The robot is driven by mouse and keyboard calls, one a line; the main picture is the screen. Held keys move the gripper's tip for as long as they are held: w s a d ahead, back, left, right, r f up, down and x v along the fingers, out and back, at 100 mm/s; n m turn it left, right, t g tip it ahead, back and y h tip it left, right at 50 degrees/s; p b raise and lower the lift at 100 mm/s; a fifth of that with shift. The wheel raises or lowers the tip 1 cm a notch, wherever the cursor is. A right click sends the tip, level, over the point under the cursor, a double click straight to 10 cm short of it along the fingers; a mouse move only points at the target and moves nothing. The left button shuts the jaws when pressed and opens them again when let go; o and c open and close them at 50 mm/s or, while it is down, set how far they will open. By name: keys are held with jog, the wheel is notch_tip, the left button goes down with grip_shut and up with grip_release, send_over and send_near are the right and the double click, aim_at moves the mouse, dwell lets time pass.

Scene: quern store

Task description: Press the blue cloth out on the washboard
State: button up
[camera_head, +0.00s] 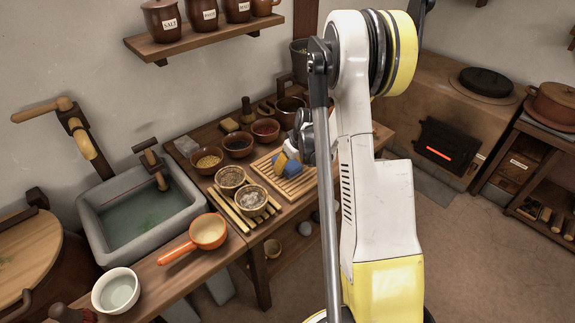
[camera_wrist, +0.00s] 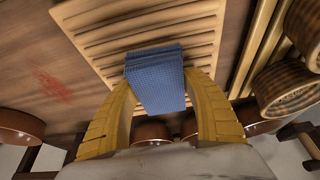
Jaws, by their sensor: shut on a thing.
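The blue cloth (camera_wrist: 156,80) is a folded, textured pad between the two yellow fingers of my gripper (camera_wrist: 160,92) in the wrist view. My gripper is shut on it. The cloth lies over the ridged wooden washboard (camera_wrist: 95,38); whether it touches the ridges I cannot tell. In the head view the blue cloth (camera_head: 289,168) shows small at my gripper (camera_head: 281,163), above the far part of the washboard (camera_head: 298,188). My arm hides part of the counter to the right of the board.
Two small baskets stand on a slatted rack (camera_head: 240,212) left of the washboard. Bowls (camera_head: 238,145) stand behind it. A stone sink (camera_head: 140,215) with water, an orange pan (camera_head: 207,231) and a white bowl (camera_head: 116,291) are further left. A stove (camera_head: 440,110) is at the right.

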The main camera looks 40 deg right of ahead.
jog(key=shift+s+r, duration=0.1)
jog(key=shift+r, duration=0.05)
jog(key=shift+c, duration=0.6)
jog(key=shift+r+p, duration=2.1)
jog(key=shift+r, duration=1.25)
